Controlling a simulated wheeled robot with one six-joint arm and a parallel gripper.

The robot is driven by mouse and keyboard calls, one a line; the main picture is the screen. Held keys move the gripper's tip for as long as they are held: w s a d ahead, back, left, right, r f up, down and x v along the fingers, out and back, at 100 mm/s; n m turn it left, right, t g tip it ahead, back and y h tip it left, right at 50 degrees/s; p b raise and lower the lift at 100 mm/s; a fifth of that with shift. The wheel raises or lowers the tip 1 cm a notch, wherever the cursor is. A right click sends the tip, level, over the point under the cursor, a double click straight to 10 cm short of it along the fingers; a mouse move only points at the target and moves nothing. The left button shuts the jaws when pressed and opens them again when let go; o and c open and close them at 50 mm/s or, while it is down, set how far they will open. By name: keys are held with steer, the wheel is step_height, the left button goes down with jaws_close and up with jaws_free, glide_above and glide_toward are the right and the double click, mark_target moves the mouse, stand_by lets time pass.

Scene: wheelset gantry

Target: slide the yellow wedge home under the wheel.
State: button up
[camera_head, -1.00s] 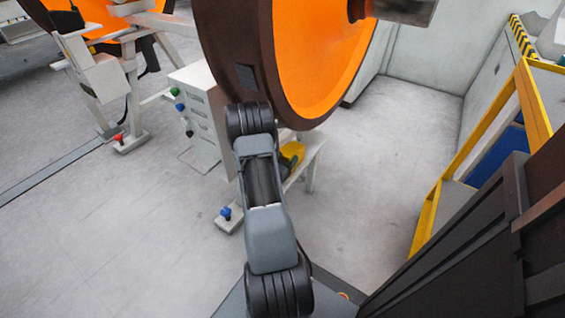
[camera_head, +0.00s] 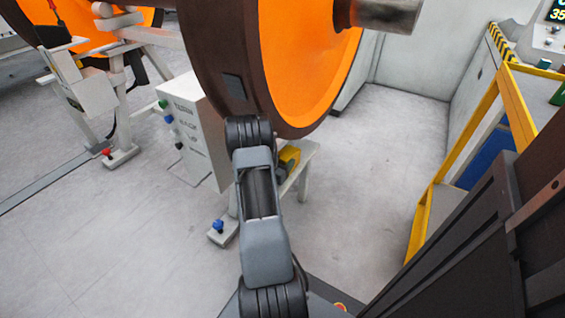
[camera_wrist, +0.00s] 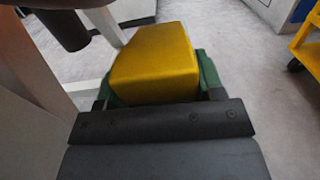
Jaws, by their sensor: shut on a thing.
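The large wheel (camera_head: 305,60) has an orange face and a dark brown rim and fills the top middle of the head view. The yellow wedge (camera_wrist: 155,62) sits between the green finger pads of my gripper (camera_wrist: 158,78) in the wrist view. My gripper is shut on it. In the head view a small part of the wedge (camera_head: 289,156) shows to the right of my arm, near the wheel's lower edge and over a white stand. My arm hides the rest and the gripper itself. I cannot tell whether the wedge touches the wheel.
The white stand (camera_head: 304,154) is beneath the wheel. A white cabinet (camera_head: 190,115) with coloured knobs stands to the left. A yellow-framed cart (camera_head: 470,145) is at the right. A blue-knobbed foot (camera_head: 218,228) is on the floor. The floor between stand and cart is clear.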

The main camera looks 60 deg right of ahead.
steer(key=o, duration=1.3)
steer(key=a+p, duration=0.3)
steer(key=a, duration=1)
steer(key=shift+w, duration=0.1)
steer(key=shift+a, duration=0.45)
